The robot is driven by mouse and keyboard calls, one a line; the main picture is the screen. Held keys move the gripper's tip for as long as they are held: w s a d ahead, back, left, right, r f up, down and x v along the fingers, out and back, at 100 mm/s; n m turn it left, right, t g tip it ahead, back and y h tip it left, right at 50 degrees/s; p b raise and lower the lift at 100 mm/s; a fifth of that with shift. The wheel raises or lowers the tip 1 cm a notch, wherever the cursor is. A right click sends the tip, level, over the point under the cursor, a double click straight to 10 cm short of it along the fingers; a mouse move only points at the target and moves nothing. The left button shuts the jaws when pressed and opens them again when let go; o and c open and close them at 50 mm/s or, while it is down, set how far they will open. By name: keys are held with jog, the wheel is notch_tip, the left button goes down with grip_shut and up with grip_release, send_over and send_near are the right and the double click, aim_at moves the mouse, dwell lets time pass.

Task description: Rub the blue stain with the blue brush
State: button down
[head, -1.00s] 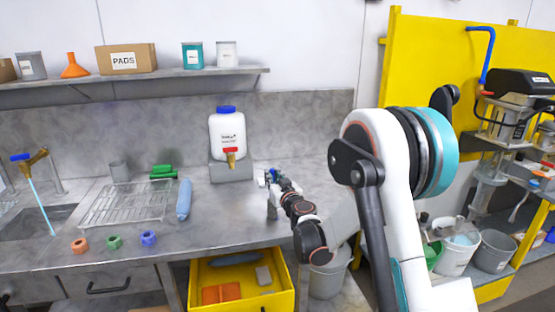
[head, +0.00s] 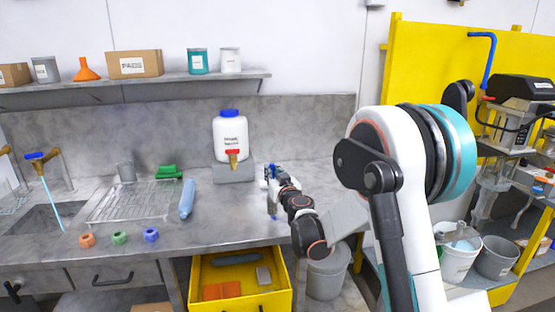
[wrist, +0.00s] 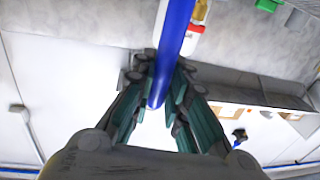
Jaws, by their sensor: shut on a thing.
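My gripper (wrist: 165,85) is shut on a long blue handle (wrist: 175,40), which I take to be the blue brush. The handle runs up and out of the wrist view, so its bristles are hidden there. In the head view my gripper (head: 271,182) is over the counter, right of the white jug, with small blue parts of the brush showing at it. I cannot make out a blue stain in either view; my arm covers part of the counter.
A white jug (head: 230,136) with a blue lid stands on a grey block. A light blue object (head: 187,198) lies beside the wire rack (head: 125,205). Several colored rings lie at the front. An open yellow drawer (head: 195,285) juts out below.

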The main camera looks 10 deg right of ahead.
aim_at(272, 165)
jog(key=shift+r+p, duration=1.1)
jog(key=shift+r, duration=1.05)
